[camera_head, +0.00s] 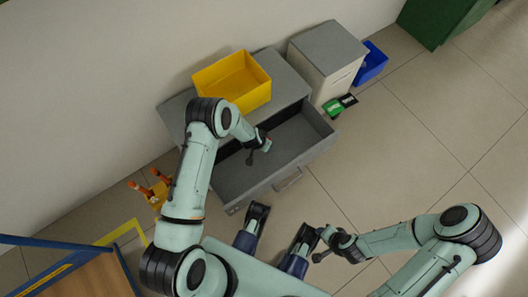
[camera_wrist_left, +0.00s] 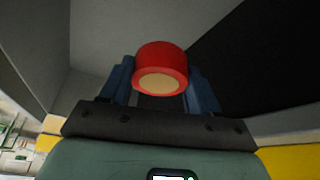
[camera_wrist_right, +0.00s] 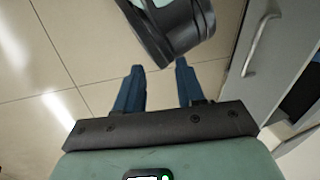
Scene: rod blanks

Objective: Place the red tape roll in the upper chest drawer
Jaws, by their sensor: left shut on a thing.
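The red tape roll (camera_wrist_left: 160,58), with a tan core, sits between the two blue fingers of my left gripper (camera_wrist_left: 163,78) in the left wrist view. My left gripper (camera_head: 260,148) is shut on the roll and is over the open grey drawer (camera_head: 238,180) in the head view. The roll is barely visible there. The drawer is pulled out from the grey chest (camera_head: 287,80), and its visible inside looks empty. My right gripper (camera_wrist_right: 160,85) is open and empty in the right wrist view, away from the drawer, at the lower right in the head view (camera_head: 320,243).
A yellow bin (camera_head: 232,80) stands on the chest. A pale cabinet (camera_head: 328,62) stands beside it, with a blue bin (camera_head: 371,64) and small green and black items (camera_head: 339,105) on the floor. A wooden table (camera_head: 85,277) is lower left. Floor at right is clear.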

